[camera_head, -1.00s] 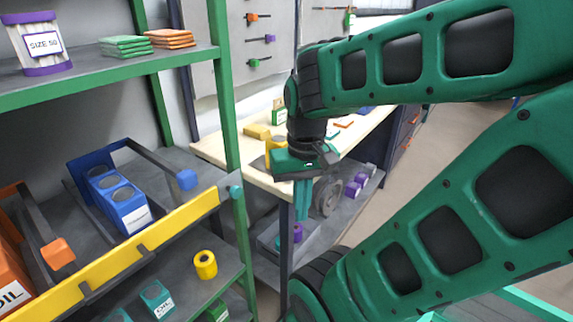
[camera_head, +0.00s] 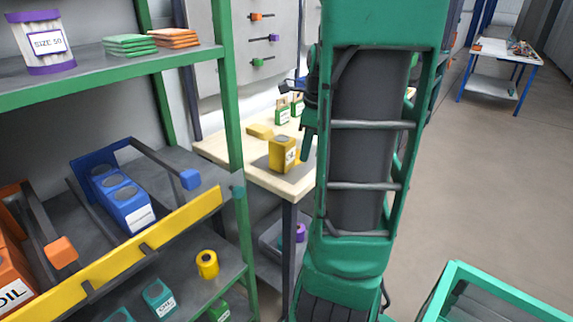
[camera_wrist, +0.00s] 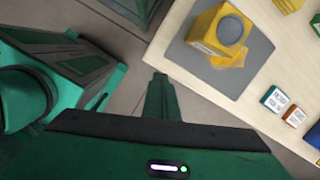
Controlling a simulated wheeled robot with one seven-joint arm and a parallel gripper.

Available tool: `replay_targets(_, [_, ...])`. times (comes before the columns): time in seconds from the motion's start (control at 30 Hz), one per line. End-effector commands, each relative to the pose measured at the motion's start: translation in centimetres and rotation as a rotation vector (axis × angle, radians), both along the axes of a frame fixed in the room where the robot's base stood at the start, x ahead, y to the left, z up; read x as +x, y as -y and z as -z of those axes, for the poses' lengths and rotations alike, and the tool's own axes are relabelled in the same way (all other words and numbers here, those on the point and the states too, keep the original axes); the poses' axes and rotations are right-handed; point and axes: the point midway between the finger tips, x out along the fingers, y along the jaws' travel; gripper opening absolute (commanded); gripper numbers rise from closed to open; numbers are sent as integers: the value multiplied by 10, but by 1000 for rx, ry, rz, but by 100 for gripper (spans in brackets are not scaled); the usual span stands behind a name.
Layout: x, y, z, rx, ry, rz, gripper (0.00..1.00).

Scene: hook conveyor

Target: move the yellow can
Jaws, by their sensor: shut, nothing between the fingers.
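The yellow can (camera_head: 283,154) stands upright on the light wooden table, near its front corner, with a white label on its side. In the wrist view the yellow can (camera_wrist: 220,34) sits on a grey mat (camera_wrist: 262,68), with a flat yellow patch on the mat beside it. My gripper (camera_head: 307,147) is partly hidden behind my arm in the head view, to the right of the can. In the wrist view my gripper (camera_wrist: 160,82) is shut and empty, its fingers below and left of the can and apart from it.
Small boxes (camera_wrist: 275,99) stand on the table. A shelf with a yellow front rail (camera_head: 150,240) holds blue cans (camera_head: 124,200). A smaller yellow roll-shaped item (camera_head: 207,264) lies on the lower shelf. Open floor (camera_head: 480,180) lies right of my arm.

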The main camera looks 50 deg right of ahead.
Motion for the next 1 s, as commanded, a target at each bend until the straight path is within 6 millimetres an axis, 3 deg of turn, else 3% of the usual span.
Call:
replay_targets(0.2, [9, 35, -2, 79, 57, 320, 0])
replay_targets(0.47, [13, 44, 3, 112, 75, 428, 0])
replay_targets(1.0, [35, 42, 91, 113, 73, 426, 0])
